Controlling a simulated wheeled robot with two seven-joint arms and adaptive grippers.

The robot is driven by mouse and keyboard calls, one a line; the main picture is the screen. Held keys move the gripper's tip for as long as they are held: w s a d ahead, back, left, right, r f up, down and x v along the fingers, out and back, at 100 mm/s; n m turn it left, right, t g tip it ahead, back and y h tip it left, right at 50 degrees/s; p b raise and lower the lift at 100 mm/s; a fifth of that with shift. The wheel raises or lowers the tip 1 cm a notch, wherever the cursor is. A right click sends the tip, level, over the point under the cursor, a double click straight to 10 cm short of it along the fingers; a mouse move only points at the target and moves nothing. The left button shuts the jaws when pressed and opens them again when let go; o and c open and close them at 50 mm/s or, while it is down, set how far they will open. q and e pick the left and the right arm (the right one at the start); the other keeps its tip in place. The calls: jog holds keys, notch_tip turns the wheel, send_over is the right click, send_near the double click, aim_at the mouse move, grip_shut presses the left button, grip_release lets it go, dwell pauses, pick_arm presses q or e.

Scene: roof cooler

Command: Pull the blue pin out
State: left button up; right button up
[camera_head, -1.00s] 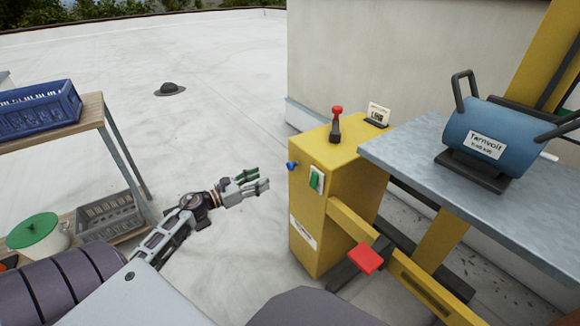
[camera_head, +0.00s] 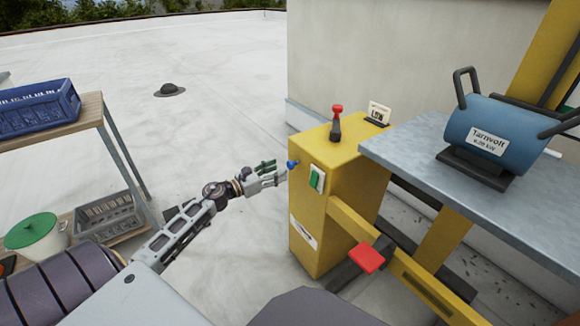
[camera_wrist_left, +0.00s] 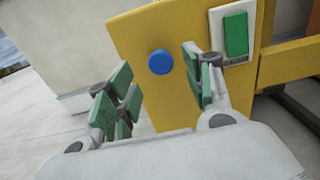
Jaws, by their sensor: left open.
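The blue pin (camera_head: 293,164) sticks out of the left face of the yellow cabinet (camera_head: 310,222), near its upper edge. In the left wrist view the pin's round blue head (camera_wrist_left: 161,62) shows beyond and between the fingertips. My left gripper (camera_head: 276,173) is open just left of the pin, a little below it in the head view. Its green-padded fingers (camera_wrist_left: 155,85) stand apart on either side of the pin's line, with nothing between them. Whether any finger touches the pin cannot be told. My right gripper is not in view.
A green switch (camera_head: 316,179) sits beside the pin on the cabinet. A red-knobbed lever (camera_head: 336,122) and a small "LOW" sign (camera_head: 378,113) are on top. A red pedal (camera_head: 366,258) juts out below. A grey table (camera_head: 400,150) bears a blue motor (camera_head: 492,137). A shelf (camera_head: 95,120) with crates stands left.

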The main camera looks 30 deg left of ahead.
aim_at(289, 165)
pick_arm(q)
jog(key=shift+x, duration=1.35)
jog(key=shift+b+x, duration=0.4)
jog(key=shift+x, duration=1.25)
jog(key=shift+w, duration=0.15)
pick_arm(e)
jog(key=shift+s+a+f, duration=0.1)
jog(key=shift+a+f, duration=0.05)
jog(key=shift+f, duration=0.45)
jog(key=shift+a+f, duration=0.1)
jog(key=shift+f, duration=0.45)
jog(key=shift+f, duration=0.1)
pick_arm(q)
jog(key=shift+d, duration=0.1)
jog(key=shift+c, duration=0.2)
grip_shut()
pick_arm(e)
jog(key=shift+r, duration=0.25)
